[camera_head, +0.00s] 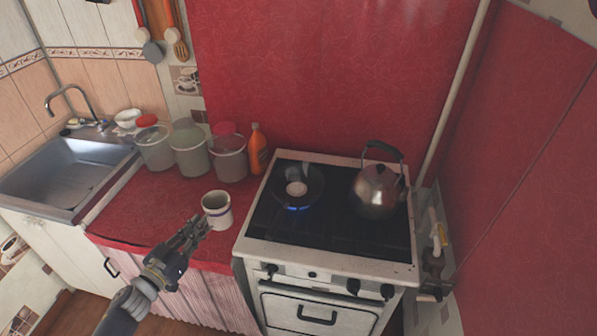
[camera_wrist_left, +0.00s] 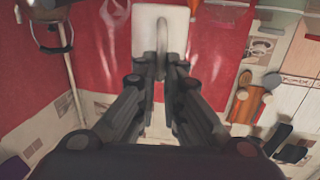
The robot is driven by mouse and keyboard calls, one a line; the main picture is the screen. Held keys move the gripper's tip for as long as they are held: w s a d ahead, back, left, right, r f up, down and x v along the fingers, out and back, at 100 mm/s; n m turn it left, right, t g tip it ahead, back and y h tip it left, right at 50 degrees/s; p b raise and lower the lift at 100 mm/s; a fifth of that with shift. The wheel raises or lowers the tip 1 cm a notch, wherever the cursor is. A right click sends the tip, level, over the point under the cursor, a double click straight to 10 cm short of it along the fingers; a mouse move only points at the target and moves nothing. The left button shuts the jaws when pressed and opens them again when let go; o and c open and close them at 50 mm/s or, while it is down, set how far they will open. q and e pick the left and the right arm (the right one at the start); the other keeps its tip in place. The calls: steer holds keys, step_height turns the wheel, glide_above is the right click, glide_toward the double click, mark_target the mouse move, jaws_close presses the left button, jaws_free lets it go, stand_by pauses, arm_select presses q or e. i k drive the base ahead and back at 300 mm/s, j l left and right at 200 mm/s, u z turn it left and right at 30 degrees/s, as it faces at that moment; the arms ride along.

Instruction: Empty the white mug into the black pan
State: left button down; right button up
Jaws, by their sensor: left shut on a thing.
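The mug's contents are not clear. The black pan (camera_head: 313,190) is on the stove's back left burner, with a pale round patch in its middle. My right gripper is out of view.
A blue flame (camera_head: 297,208) burns under the pan. A metal kettle (camera_head: 378,192) stands on the stove (camera_head: 330,240), right of the pan. Several lidded containers (camera_head: 190,150) and an orange bottle (camera_head: 257,150) line the counter's back. A sink (camera_head: 65,175) is at left.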

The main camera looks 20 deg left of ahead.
mark_target(315, 182)
steer(key=i+l, duration=0.1)
steer(key=i, duration=0.35)
steer(key=i+l, duration=0.1)
steer(key=i, duration=0.35)
